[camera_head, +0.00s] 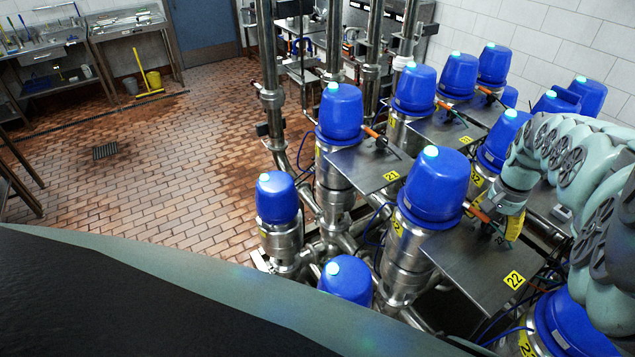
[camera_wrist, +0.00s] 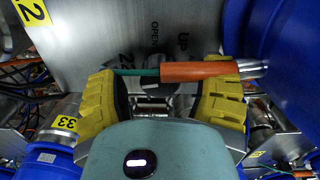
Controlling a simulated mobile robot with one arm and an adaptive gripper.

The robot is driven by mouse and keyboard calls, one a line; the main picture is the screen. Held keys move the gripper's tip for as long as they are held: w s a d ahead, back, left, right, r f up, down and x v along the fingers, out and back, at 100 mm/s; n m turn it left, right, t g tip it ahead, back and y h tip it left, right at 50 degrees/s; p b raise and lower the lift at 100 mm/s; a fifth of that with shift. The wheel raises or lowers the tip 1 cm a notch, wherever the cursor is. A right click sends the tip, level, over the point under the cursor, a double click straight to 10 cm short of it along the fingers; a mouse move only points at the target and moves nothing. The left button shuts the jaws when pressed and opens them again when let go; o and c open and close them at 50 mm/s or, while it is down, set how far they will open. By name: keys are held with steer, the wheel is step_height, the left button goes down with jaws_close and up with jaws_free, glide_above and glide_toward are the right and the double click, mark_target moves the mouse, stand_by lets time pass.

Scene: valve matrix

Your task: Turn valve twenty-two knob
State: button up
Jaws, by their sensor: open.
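The metal plate of valve twenty-two (camera_head: 465,262) carries a yellow 22 label (camera_head: 514,280) beside a blue valve head (camera_head: 433,188). The knob handle shows in the wrist view as an orange sleeve (camera_wrist: 195,72) with a green part on its left, lying across the plate (camera_wrist: 110,35) in front of a dark hub. My gripper (camera_wrist: 165,88) is open, its two yellow fingers on either side of the hub, with the handle crossing just beyond the fingertips. I cannot tell whether they touch it. In the head view my gripper (camera_head: 512,222) is over the plate's upper right, partly hiding the knob.
A plate labelled 21 (camera_head: 370,163) with its own orange handle lies behind. Several blue valve heads, including one at the front (camera_head: 347,280), and steel pipes crowd the area. A 33 label (camera_wrist: 66,122) shows low in the wrist view. The tiled floor (camera_head: 160,200) at left is mostly clear.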

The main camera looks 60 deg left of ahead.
jaws_close()
steer(key=shift+m, duration=1)
jaws_free()
steer(key=shift+r, duration=0.15)
